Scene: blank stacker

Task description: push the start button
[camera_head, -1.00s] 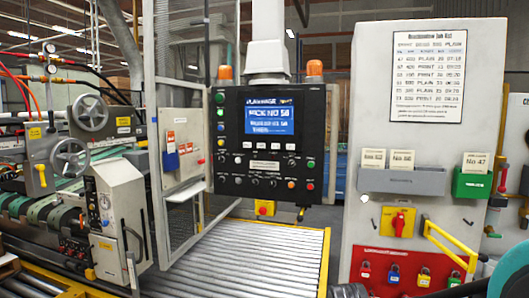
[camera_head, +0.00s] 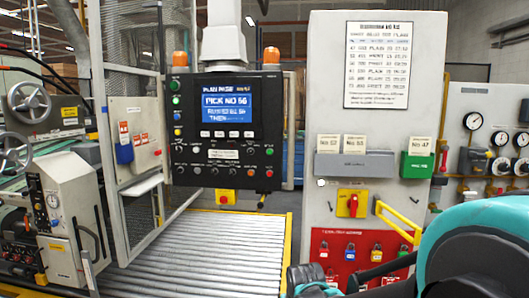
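Another green button (camera_head: 268,148) is at the lower right, above a red button (camera_head: 269,173). The labels are too small to tell which is start. A dark part that looks like my gripper (camera_head: 308,278) shows at the bottom edge, well below and right of the panel, apart from it. Its fingers cannot be made out.
A roller conveyor (camera_head: 190,252) with yellow edges lies below the panel. A mesh guard (camera_head: 140,60) stands left of it. A pale cabinet (camera_head: 320,60) on the right bears a grey card holder (camera_head: 355,165), a green holder (camera_head: 416,167), a red-yellow switch (camera_head: 352,203) and padlocks.

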